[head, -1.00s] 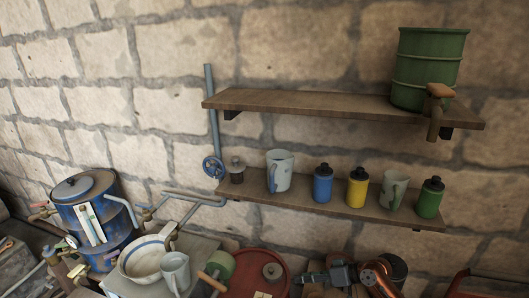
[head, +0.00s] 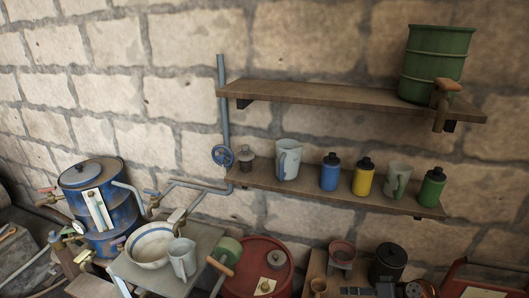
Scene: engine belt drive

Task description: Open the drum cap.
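The red drum (head: 246,252) stands at the bottom centre, cut off by the lower edge of the head view. A round grey-brown cap (head: 276,260) sits on its top, toward the right, and looks seated. My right gripper (head: 354,291) is at the bottom edge, right of the drum and apart from the cap. Only its dark upper parts show, so I cannot tell whether its fingers are open or shut. My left gripper is not in view.
A green cylinder with a wooden handle (head: 228,250) is at the drum's left. A pale jug (head: 182,258) and a bowl (head: 149,249) stand further left. A black pot (head: 388,262) and small reddish stand (head: 342,254) are behind my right gripper. Shelves (head: 340,196) hang above.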

